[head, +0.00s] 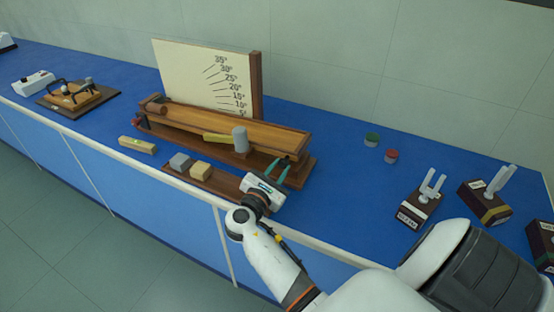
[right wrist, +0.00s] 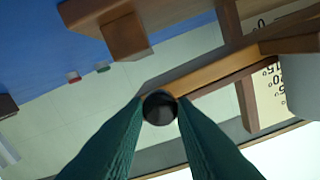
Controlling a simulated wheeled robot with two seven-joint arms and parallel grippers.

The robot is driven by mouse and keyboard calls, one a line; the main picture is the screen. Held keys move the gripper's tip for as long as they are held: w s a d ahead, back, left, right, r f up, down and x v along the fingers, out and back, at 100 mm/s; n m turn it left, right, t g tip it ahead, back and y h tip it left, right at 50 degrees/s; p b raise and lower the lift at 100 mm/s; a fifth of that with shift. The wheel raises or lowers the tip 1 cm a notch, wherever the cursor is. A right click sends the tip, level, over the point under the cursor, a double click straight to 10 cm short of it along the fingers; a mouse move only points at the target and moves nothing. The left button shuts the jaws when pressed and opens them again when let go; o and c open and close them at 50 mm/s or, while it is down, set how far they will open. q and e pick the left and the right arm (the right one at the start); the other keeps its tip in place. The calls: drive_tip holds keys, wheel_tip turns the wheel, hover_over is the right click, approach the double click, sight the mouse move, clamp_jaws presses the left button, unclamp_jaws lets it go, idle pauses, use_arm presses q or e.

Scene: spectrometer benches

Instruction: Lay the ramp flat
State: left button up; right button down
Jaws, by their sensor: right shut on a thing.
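The ramp (head: 250,125) is a long brown wooden board above a darker wooden base (head: 307,169). It runs along the front of a cream angle board (head: 195,75) with marks from 5° to 35°. Its tilt looks small, but I cannot tell the exact angle. My right gripper (head: 277,171) is at the ramp's right end. In the right wrist view its green fingers (right wrist: 160,125) are shut on a dark round knob (right wrist: 160,107) at the ramp's edge (right wrist: 205,72). My left gripper is not in view.
A grey cylinder (head: 240,139) and a yellowish bar (head: 217,137) are at the ramp's front. Grey (head: 180,161) and tan (head: 201,169) blocks sit on a wooden tray. A small level (head: 137,145) lies left. Green (head: 371,139) and red (head: 391,156) discs lie right, with clear blue bench around them.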

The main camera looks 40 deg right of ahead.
drive_tip(key=shift+d+r, duration=0.1)
drive_tip(key=shift+d, duration=0.05)
drive_tip(key=c, duration=1.5)
unclamp_jaws()
drive_tip(key=o, duration=0.3)
drive_tip(key=shift+w+d, duration=0.15)
drive_tip(key=shift+o, duration=0.2)
drive_tip(key=shift+f, duration=0.2)
drive_tip(key=shift+a+r, duration=0.1)
drive_tip(key=shift+a, duration=0.15)
drive_tip(key=p+v, duration=0.2)
drive_tip(key=v, duration=0.9)
drive_tip(key=shift+a, duration=0.2)
